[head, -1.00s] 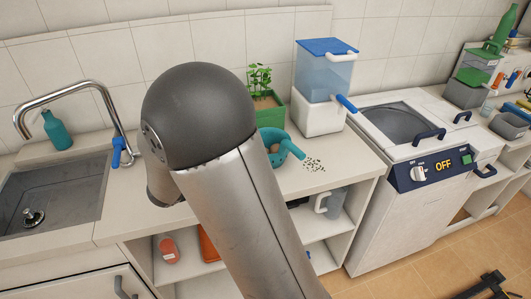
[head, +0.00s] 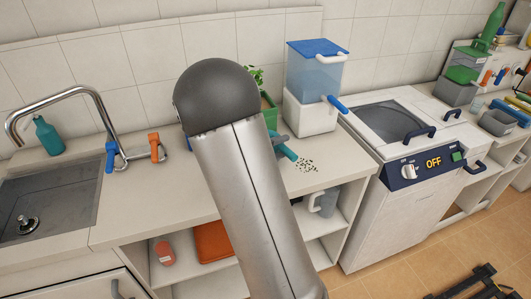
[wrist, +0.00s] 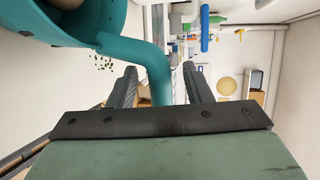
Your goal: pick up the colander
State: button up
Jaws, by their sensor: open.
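The colander is teal with a long handle. In the head view only its handle (head: 285,151) shows on the counter, and my arm hides most of the bowl. In the wrist view its bowl (wrist: 105,25) fills the upper left with something round and brownish inside, and its handle runs down between my fingers. My gripper (wrist: 159,82) is open, one dark finger on each side of the handle. I cannot tell whether either finger touches it. In the head view the gripper is mostly hidden behind my arm.
A blue-lidded dispenser (head: 315,88) stands behind the colander, with a green planter (head: 269,115) beside it. Small dark bits (head: 306,165) lie scattered on the counter. The sink (head: 45,205) is left and the fryer-like machine (head: 400,140) right. The counter between sink and arm is mostly clear.

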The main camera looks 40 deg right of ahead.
jog(key=shift+d+f, duration=0.1)
jog(key=shift+d, duration=0.45)
jog(key=c, duration=1)
